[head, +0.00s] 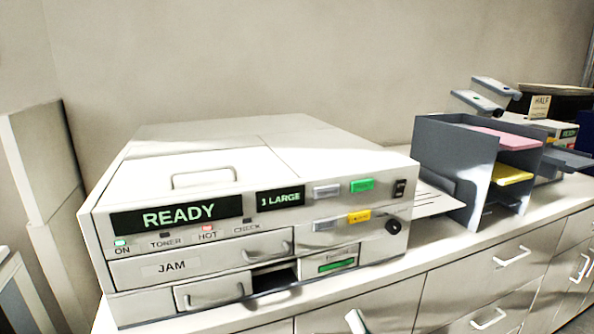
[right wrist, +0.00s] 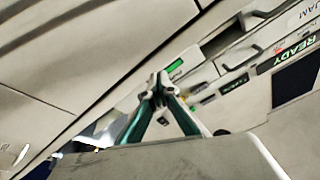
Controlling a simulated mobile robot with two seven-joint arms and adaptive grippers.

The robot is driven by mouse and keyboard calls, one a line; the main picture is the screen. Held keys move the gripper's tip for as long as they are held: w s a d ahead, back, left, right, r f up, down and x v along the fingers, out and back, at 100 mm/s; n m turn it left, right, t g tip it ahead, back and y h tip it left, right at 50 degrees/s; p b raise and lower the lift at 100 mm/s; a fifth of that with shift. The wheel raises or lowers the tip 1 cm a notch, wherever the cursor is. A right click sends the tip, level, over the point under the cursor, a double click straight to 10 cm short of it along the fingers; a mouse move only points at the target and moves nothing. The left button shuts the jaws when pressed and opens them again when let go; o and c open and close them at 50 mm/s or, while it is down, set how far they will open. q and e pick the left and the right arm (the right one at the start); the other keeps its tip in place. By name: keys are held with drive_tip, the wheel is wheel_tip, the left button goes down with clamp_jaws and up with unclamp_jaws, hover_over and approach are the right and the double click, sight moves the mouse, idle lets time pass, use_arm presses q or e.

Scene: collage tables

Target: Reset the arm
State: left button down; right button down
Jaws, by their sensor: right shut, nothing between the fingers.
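My right gripper (right wrist: 160,92) shows in the right wrist view, its two teal-sided fingers meeting at the tips with nothing between them. It is in front of the copier and the drawer fronts; the exact gap to them cannot be told. My left gripper is not in view. The white copier (head: 205,265) stands on the counter, with a READY display (head: 180,216), a "1 LARGE" display (head: 281,199) and a JAM panel (head: 172,267). Its front also shows upside down in the right wrist view (right wrist: 262,68).
A grey paper sorter (head: 455,160) with pink and yellow sheets stands right of the copier. Further right is a smaller device with a HALF sign (head: 541,106). White drawers with handles (head: 512,256) line the counter (head: 395,262) front. A pale panel (head: 45,190) stands at left.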

drive_tip(key=s+d+f+n+g+h, duration=0.1)
drive_tip(key=s+f, duration=0.4)
drive_tip(key=f, duration=0.5)
drive_tip(key=s+d+f+n+g+h, duration=0.1)
drive_tip(key=s+d+f+n+g, duration=0.2)
drive_tip(key=f, duration=0.7)
drive_tip(key=s+d+f+n+g+h, duration=0.1)
drive_tip(key=s+d+f+n+g, duration=0.1)
drive_tip(key=s+f+g, duration=0.3)
drive_tip(key=s+d+f, duration=0.1)
drive_tip(key=s+f, duration=0.2)
drive_tip(key=f, duration=0.2)
drive_tip(key=shift+s+h, duration=0.25)
drive_tip(key=shift+h, duration=0.05)
